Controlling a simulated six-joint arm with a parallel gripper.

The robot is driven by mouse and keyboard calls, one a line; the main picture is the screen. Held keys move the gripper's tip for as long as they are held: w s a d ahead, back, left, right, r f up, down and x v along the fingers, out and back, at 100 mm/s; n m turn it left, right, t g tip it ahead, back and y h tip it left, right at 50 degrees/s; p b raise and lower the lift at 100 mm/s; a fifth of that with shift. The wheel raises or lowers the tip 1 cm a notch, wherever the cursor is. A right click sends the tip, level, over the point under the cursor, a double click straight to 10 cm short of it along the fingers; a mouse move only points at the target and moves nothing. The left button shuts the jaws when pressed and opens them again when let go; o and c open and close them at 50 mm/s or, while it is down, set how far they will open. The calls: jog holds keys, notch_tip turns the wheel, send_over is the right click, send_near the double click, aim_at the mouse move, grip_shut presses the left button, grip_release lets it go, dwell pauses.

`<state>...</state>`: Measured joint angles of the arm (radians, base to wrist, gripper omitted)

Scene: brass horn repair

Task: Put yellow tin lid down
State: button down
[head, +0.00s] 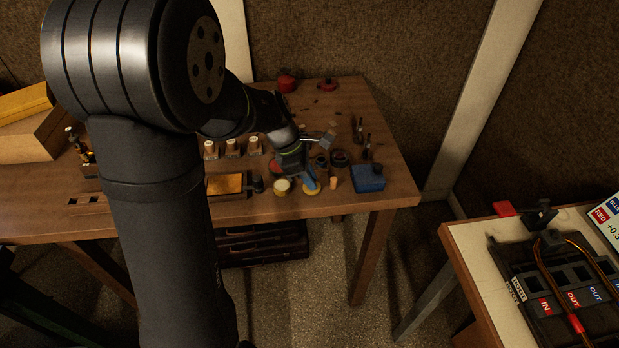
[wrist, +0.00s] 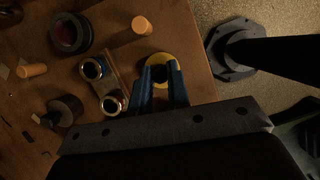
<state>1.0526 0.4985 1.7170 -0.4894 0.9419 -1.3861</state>
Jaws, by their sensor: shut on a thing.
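The yellow tin lid (wrist: 155,60) is a small round disc near the table edge in the wrist view, partly covered by my fingertips. It also shows in the head view (head: 311,189), low at the table's front edge. My gripper (wrist: 162,75) has blue fingers and is shut on the lid. In the head view my gripper (head: 308,181) points down just over the tabletop. I cannot tell whether the lid touches the table. A pale yellow-topped tin (head: 281,186) stands just left of it.
A cork-coloured cylinder (wrist: 141,25), two metal-rimmed jars (wrist: 93,68) and a dark round tin (wrist: 70,34) stand close by. The table edge lies just right of the lid in the wrist view.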

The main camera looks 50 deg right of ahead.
jog(key=shift+f, duration=0.35)
jog(key=shift+f, duration=0.15)
jog(key=c, duration=1.4)
grip_release()
jog(key=shift+o, duration=0.2)
jog(key=v, duration=1.2)
jog(key=shift+r, duration=0.2)
jog(key=shift+s, duration=0.1)
